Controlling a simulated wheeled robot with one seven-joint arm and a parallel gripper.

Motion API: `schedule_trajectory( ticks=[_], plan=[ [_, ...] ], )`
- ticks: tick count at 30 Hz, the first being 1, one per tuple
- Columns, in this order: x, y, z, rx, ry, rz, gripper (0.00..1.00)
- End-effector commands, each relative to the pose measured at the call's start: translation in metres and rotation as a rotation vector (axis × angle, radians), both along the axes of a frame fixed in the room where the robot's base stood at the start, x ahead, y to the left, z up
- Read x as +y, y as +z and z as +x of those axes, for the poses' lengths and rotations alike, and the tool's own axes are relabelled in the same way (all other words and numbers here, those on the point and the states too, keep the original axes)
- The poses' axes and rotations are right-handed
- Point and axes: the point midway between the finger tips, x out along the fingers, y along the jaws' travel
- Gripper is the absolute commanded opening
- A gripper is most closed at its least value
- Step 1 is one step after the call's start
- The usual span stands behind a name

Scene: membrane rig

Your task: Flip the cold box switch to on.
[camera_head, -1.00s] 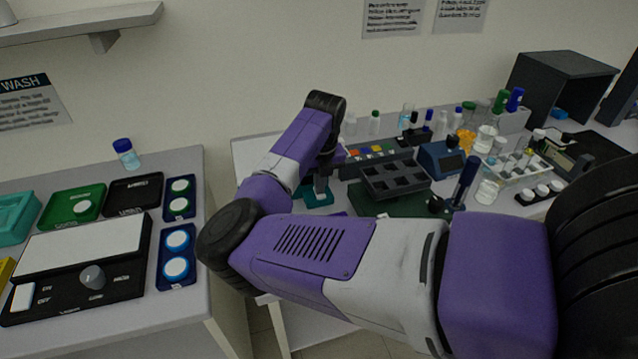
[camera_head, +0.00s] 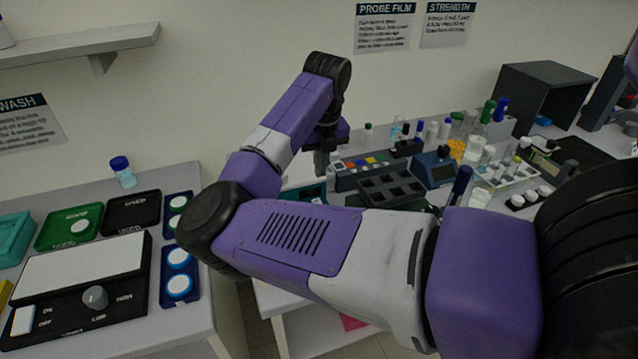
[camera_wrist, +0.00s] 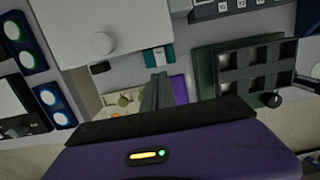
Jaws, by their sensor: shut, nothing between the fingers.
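A pale box with a round knob on its lid, which looks like the cold box (camera_wrist: 75,25), fills the upper left of the wrist view. A small black part (camera_wrist: 100,67), perhaps its switch, sits at its near edge; its position is too small to read. In the head view my arm hides most of that box. My gripper (camera_head: 321,162) is shut and empty, above the bench. In the wrist view its fingers (camera_wrist: 155,92) are to the right of and below the black part, apart from it.
A teal tray (camera_wrist: 158,57) lies beside the pale box. A black rack (camera_head: 388,188) stands on a green mat to the right, with bottles behind. A control unit with a knob (camera_head: 95,297) and ON/OFF labels is on the left bench. A gap separates the benches.

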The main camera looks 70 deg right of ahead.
Motion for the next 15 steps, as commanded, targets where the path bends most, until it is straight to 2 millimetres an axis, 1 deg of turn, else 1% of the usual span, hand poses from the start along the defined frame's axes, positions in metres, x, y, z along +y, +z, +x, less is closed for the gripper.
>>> schedule_trajectory(
  ticks=[3, 6, 15],
  plan=[
    [0.001, 0.012, -0.001, -0.001, 0.000, -0.001, 0.00],
    [0.002, 0.017, -0.001, -0.001, 0.001, 0.001, 0.00],
    [0.002, 0.019, -0.001, 0.001, 0.001, 0.001, 0.00]
  ],
)
